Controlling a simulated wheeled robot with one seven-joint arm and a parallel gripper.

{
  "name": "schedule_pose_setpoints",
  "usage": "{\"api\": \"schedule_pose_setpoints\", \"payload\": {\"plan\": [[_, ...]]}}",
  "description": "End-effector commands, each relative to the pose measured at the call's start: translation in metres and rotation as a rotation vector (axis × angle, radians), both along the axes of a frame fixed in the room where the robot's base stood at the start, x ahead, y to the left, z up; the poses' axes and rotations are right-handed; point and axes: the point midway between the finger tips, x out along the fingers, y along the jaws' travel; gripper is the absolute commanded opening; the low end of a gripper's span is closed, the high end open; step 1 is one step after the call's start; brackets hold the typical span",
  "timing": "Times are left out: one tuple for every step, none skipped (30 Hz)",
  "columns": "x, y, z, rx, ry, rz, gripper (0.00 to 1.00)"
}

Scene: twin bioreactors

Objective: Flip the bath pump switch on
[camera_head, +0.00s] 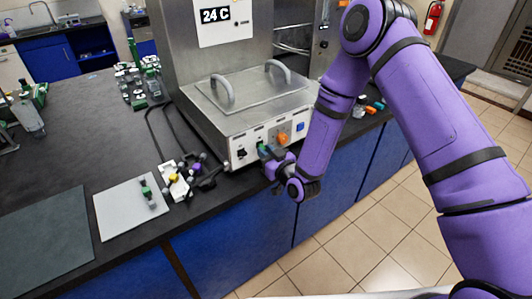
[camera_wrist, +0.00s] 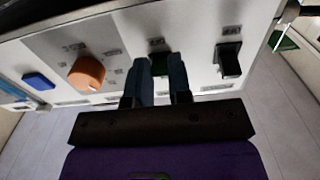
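The steel water bath (camera_head: 262,100) has a white front panel (camera_wrist: 120,50) with a row of controls. The labels are too small to read, so I cannot tell which switch is the bath pump's. My gripper (camera_wrist: 162,82) is at the panel with a gap between its fingers. The fingertips flank the green switch; I cannot tell whether they touch it. In the head view my gripper (camera_head: 268,156) partly covers the panel.
A white board (camera_head: 125,208) with a small green and grey part and a dark mat (camera_head: 40,240) lie on the black bench. Cables and small parts (camera_head: 180,178) lie left of the bath. A display reading 24 C (camera_head: 215,15) stands behind it. Tiled floor is free in front.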

Motion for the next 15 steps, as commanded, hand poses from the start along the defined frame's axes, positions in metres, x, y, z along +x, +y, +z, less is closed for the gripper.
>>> {"api": "schedule_pose_setpoints", "payload": {"plan": [[-0.0001,-0.0001,0.0001,-0.001,0.001,0.000,0.00],[-0.0001,-0.0001,0.0002,-0.001,0.002,0.000,0.00],[-0.0001,-0.0001,0.0004,-0.003,0.004,0.000,0.00],[-0.0001,-0.0001,0.0007,-0.005,0.007,0.000,0.00],[-0.0001,-0.0001,0.0011,-0.008,0.010,0.000,0.00],[-0.0001,-0.0002,0.0018,-0.013,0.017,0.000,0.00],[-0.0001,-0.0002,0.0023,-0.018,0.024,0.000,0.00],[-0.0002,-0.0003,0.0026,-0.024,0.033,0.000,0.00],[-0.0003,-0.0003,0.0035,-0.033,0.047,0.000,0.00],[-0.0003,-0.0002,0.0044,-0.041,0.058,0.001,0.00],[-0.0004,-0.0003,0.0054,-0.050,0.071,0.001,0.00],[-0.0006,-0.0005,0.0062,-0.064,0.091,0.000,0.00],[-0.0008,-0.0006,0.0072,-0.075,0.107,0.000,0.00],[-0.0010,-0.0005,0.0083,-0.087,0.125,0.001,0.00],[-0.0011,-0.0006,0.0095,-0.103,0.149,0.001,0.00]]}}
